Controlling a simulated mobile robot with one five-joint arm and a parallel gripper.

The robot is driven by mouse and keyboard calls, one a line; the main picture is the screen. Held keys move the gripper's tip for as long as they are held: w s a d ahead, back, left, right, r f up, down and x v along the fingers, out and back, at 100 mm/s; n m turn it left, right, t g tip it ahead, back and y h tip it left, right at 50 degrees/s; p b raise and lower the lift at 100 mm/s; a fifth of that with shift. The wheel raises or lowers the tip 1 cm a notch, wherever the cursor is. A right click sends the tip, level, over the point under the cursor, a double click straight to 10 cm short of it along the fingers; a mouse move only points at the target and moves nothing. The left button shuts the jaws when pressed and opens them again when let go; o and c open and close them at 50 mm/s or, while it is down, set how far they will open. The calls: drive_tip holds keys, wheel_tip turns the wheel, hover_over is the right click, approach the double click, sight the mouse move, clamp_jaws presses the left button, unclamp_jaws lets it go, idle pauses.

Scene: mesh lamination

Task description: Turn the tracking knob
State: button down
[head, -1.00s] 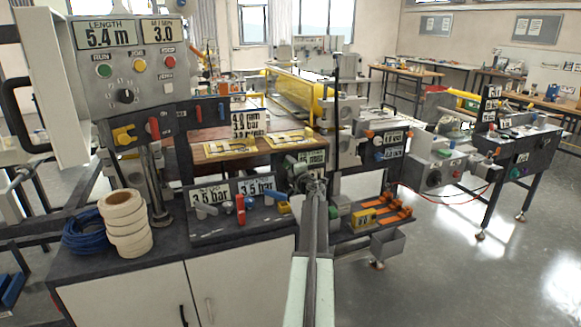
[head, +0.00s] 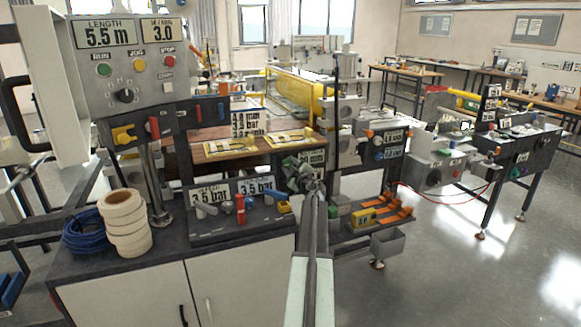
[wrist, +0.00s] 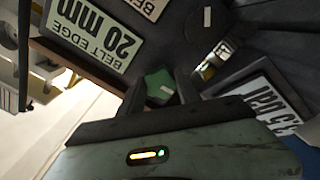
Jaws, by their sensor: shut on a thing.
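The green tracking knob (wrist: 160,87) sits between the two fingertips of my gripper (wrist: 166,88) in the wrist view. My gripper is shut on it. A plate that reads BELT EDGE 20 mm (wrist: 97,28) is beside the knob, upside down in the wrist view. In the head view my gripper (head: 308,184) is at the middle of the machine front, at the end of my outstretched arm. The knob is mostly hidden there by the gripper.
A panel with 3.5 bar plates (head: 211,191) and a red valve handle (head: 240,210) is left of the gripper. To the right is a shelf with orange clamps (head: 390,212). White rolls (head: 124,222) stand on the cabinet at the left.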

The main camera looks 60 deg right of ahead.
drive_tip(key=shift+m, duration=0.4)
drive_tip(key=c, duration=0.8)
unclamp_jaws()
drive_tip(key=shift+c, duration=0.2)
drive_tip(key=v, duration=0.8)
